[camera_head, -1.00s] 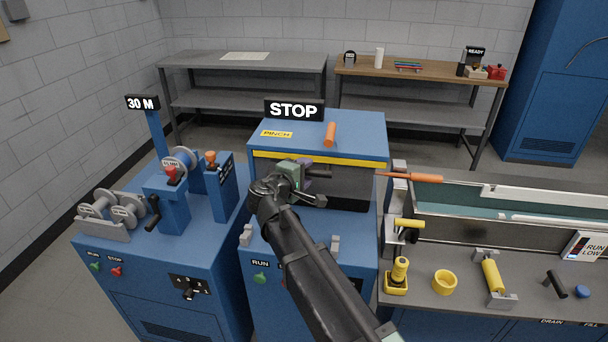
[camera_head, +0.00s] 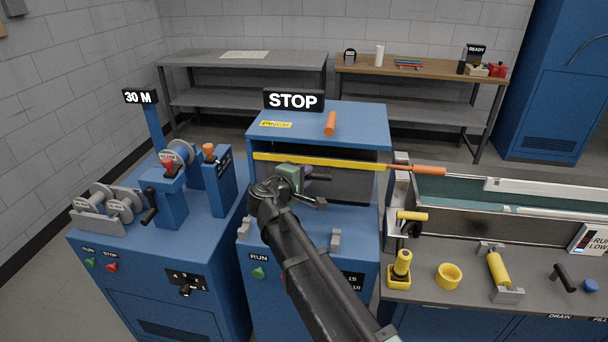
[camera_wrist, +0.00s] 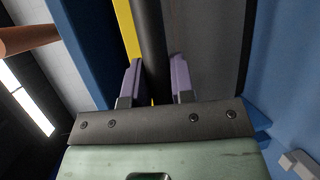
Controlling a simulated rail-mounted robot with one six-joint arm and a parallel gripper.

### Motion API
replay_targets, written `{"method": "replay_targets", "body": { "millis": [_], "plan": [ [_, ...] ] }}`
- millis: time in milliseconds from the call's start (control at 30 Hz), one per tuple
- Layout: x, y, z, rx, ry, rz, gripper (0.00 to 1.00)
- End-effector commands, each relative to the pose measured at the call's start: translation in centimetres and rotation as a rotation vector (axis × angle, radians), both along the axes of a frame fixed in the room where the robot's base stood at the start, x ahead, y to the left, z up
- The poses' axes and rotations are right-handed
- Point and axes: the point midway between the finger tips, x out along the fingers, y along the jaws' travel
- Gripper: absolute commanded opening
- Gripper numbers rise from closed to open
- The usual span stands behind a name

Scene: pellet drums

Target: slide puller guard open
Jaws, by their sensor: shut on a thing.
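The puller guard is a dark grey panel (camera_head: 352,188) with a yellow top edge (camera_head: 345,163), on the front of the blue puller housing (camera_head: 360,122). A dark gap shows above the yellow edge, under the housing top. My gripper (camera_head: 316,178) is in front of the panel, its tips mostly hidden in the head view. In the wrist view, the two purple fingers of my gripper (camera_wrist: 155,82) stand on either side of a black bar handle (camera_wrist: 152,40) and are shut on it. The yellow edge (camera_wrist: 128,30) runs beside the bar. A STOP sign (camera_head: 293,100) stands on the housing.
An orange-tipped rod (camera_head: 415,169) is just right of the guard. An orange handle (camera_head: 330,124) is on the housing top. A blue spool machine (camera_head: 160,250) stands left, a trough bench (camera_head: 470,300) with yellow tools right. Grey clamp posts (camera_head: 336,239) stand below the guard.

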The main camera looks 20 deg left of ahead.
Motion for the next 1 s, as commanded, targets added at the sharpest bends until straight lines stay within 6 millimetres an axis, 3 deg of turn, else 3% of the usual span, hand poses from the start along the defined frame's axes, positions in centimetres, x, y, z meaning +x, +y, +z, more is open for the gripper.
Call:
{"method": "replay_targets", "body": {
  "millis": [33, 100, 200, 300, 633, 667, 800, 1000],
  "plan": [
    [-0.1, 0.0, -3.2, 0.001, 0.001, 0.0, 0.0],
    [-0.1, 0.0, -5.4, 0.001, 0.001, 0.0, 0.0],
    [-0.1, 0.0, -7.9, 0.001, 0.001, 0.0, 0.0],
    [0.0, 0.0, -9.0, 0.001, 0.001, 0.0, 0.0],
    [0.0, 0.0, -8.7, 0.001, 0.0, 0.0, 0.0],
    [0.0, 0.0, -8.7, 0.001, 0.0, 0.0, 0.25],
    [0.0, 0.0, -8.7, 0.001, 0.0, 0.0, 0.46],
    [0.0, 0.0, -8.7, 0.0, 0.001, 0.0, 0.48]
  ]
}}
